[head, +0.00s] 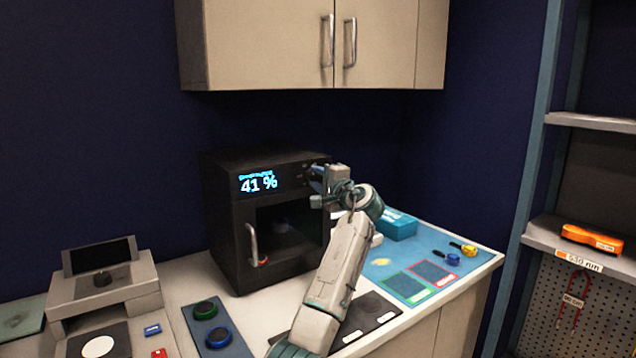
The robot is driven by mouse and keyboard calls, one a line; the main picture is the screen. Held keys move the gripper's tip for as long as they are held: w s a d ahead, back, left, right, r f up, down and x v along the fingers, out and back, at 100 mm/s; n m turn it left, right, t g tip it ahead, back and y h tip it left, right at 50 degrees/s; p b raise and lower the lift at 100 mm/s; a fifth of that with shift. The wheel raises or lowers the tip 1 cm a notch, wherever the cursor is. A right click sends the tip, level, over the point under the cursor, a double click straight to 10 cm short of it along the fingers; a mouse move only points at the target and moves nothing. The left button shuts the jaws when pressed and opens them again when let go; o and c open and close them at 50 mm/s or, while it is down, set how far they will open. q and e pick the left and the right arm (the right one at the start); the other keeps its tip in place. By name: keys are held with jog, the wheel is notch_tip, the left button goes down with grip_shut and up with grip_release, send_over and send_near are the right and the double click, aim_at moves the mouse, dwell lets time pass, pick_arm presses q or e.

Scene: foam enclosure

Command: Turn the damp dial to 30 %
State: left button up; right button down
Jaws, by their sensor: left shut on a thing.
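The black cabinet (226,215) stands on the counter, and its lit display (258,183) reads 41 %. My left gripper (317,183) is at the upper right of the cabinet's front, beside the display. It is shut on the damp dial, which is mostly hidden behind the gripper and wrist. The cabinet's door has a window with a small, dim object inside and a pale handle (252,243) at its left. My right gripper is not in view.
A blue panel with a green and a blue knob (219,337) lies in front of the cabinet. A grey device (105,283) stands at the left. A teal box (399,226) and a blue mat (449,272) lie to the right. Wall cupboards (268,45) hang above.

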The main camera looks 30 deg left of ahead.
pick_arm(q)
jog(key=shift+f, duration=0.2)
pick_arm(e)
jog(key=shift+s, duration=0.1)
pick_arm(q)
jog(key=o, duration=0.9)
jog(key=shift+o, duration=0.3)
jog(key=shift+r, duration=0.15)
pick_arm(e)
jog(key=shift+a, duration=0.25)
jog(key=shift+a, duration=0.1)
pick_arm(q)
jog(key=shift+s+d, duration=0.1)
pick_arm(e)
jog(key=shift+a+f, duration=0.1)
pick_arm(q)
jog(key=shift+s+d, duration=0.1)
jog(key=shift+d, duration=0.25)
jog(key=b+v, duration=0.2)
jog(key=v, duration=0.8)
jog(key=shift+b, duration=0.4)
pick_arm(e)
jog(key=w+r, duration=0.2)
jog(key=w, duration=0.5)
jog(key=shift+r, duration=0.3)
